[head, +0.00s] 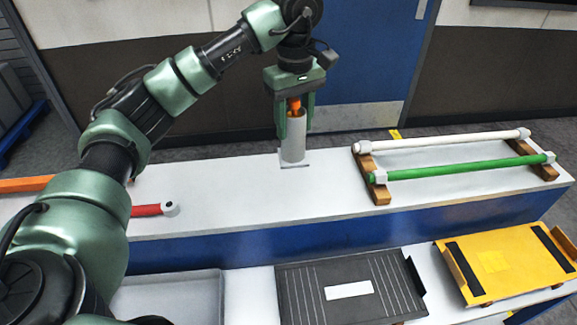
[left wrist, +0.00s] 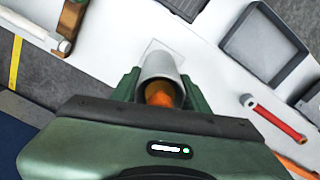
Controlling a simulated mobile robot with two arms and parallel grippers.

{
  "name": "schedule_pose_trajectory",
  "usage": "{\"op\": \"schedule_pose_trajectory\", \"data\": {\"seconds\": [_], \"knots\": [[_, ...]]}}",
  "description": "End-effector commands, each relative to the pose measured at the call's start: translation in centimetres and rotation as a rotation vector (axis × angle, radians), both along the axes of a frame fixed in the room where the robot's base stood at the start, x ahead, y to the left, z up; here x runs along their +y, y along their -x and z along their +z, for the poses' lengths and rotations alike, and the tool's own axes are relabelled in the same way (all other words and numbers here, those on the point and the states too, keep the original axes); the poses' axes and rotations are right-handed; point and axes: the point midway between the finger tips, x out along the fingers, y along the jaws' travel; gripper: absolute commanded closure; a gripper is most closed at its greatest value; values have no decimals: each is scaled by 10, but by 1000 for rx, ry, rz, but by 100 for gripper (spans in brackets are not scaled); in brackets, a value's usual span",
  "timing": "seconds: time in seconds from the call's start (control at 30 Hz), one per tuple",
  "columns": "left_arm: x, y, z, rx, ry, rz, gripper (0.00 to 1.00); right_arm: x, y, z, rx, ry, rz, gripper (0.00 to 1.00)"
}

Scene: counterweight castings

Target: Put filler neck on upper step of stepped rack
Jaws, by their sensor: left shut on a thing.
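The filler neck (head: 293,147), a grey upright tube on a thin square base, stands at the back of the white upper step (head: 225,190) of the stepped rack. An orange part shows at its mouth; the left wrist view shows it inside the tube (left wrist: 160,66). My left gripper (head: 296,112) points down with its green fingers on either side of the tube's top, shut on it. The base appears to be at the step's surface; I cannot tell if it fully rests there. My right gripper is not in view.
White and green bars (head: 455,169) lie on wooden supports at the right of the upper step. A red tube (head: 147,210) and an orange bar (head: 25,185) lie at the left. A grey tray (head: 170,298), black ribbed plate (head: 295,290) and yellow plate (head: 500,265) sit lower in front.

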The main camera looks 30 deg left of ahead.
Motion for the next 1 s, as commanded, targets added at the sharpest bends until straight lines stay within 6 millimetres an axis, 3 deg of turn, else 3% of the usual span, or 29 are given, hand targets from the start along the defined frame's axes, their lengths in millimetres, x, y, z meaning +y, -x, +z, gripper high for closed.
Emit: {"op": "schedule_pose_trajectory", "data": {"seconds": [0.03, 0.13, 0.3, 0.43, 0.8, 1.0], "knots": [[-1, 1, -16, 5, 3, 0, 100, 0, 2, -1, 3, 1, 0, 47], [0, 1, -36, 4, 0, 0, 100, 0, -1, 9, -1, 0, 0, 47], [0, 0, -67, 1, 0, -1, 100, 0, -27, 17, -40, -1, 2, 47], [0, -1, -77, -2, 0, 0, 100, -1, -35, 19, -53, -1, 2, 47], [0, 0, -118, 0, 0, 0, 100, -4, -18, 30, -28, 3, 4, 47], [0, -1, -121, -3, 1, -1, 100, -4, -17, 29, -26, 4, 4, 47]]}}
